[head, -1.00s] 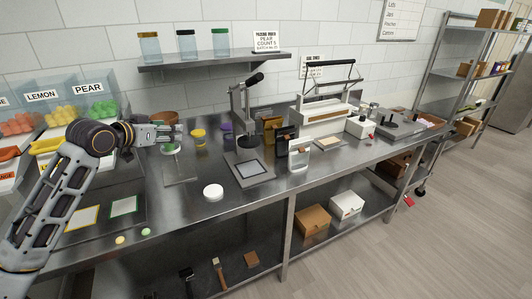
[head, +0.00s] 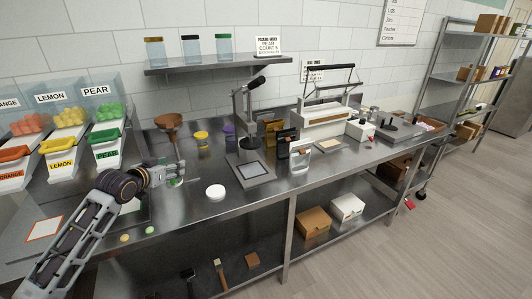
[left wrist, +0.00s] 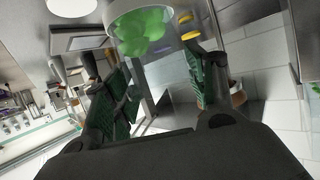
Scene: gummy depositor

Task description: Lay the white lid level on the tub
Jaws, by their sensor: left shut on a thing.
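The white lid (head: 215,192) lies flat on the steel table, right of my left gripper in the head view. It also shows at the top left of the left wrist view (left wrist: 72,6). My left gripper (head: 178,173) is shut on the tub, low over the table. The tub (left wrist: 122,16) has a pale rim and green gummies inside, at the fingertips in the left wrist view. In the head view the gripper mostly hides it, with only some green showing. I cannot tell whether its base touches the table. My right gripper is not in view.
A press stand (head: 250,130) with a flat plate stands right of the lid. A brown funnel (head: 168,121) and yellow-lidded jar (head: 202,139) stand behind. Fruit bins (head: 104,138) are at left. Small yellow (head: 124,237) and green discs lie near the front edge.

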